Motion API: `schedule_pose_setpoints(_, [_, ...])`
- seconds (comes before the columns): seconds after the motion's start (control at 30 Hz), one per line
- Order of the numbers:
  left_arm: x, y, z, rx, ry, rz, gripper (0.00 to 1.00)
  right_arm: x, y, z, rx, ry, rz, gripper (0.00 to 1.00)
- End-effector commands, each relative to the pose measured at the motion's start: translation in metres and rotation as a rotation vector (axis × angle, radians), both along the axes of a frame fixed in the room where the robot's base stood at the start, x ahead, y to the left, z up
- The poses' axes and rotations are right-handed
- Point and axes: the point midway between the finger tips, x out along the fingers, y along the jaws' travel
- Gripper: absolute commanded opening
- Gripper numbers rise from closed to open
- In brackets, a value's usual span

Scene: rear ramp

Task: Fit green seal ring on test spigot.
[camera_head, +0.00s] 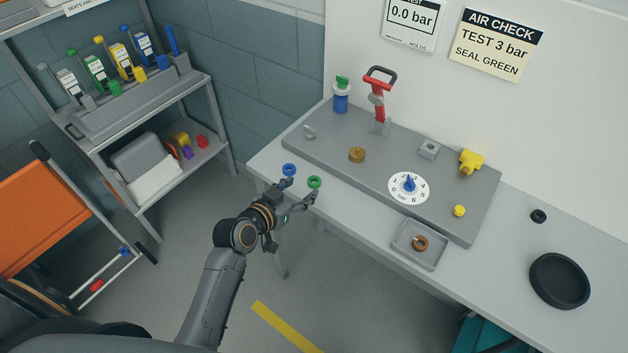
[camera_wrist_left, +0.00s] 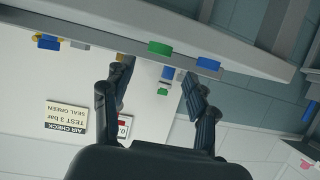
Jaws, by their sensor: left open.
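The green seal ring (camera_head: 314,181) lies near the front edge of the bench, just right of a blue ring (camera_head: 289,169). My left gripper (camera_head: 298,193) is open and empty at that edge. In the left wrist view the green ring (camera_wrist_left: 160,47) shows ahead, between the lines of the two fingers (camera_wrist_left: 158,75), and apart from them. The blue ring (camera_wrist_left: 208,63) is beyond one fingertip there. A short brass fitting (camera_head: 357,154) stands on the grey test board (camera_head: 330,155); I cannot tell for sure whether it is the test spigot. My right gripper is not in view.
The board carries a red-handled lever (camera_head: 378,95), a dial (camera_head: 409,188), a yellow valve (camera_head: 471,161) and a blue bottle with a green top (camera_head: 341,97). A tray (camera_head: 405,256) holds a brown ring (camera_head: 420,243). A black dish (camera_head: 559,281) is at right. Shelving (camera_head: 222,140) stands at left.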

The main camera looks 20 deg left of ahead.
Motion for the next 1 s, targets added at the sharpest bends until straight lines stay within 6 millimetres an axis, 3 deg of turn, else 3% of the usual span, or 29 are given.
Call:
schedule_pose_setpoints(0.33, [0.035,-0.012,-0.019,-0.001,0.000,0.000,0.58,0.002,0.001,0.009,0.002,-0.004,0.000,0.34])
schedule_pose_setpoints(0.67, [0.039,-0.013,-0.022,0.000,0.000,0.001,0.58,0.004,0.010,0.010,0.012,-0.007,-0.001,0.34])
schedule_pose_setpoints(0.87, [0.039,-0.013,-0.022,0.000,0.000,0.001,0.17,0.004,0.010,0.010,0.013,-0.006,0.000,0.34])
schedule_pose_setpoints(1.0, [0.038,-0.013,-0.022,0.001,0.001,0.001,0.14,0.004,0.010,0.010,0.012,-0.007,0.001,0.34])
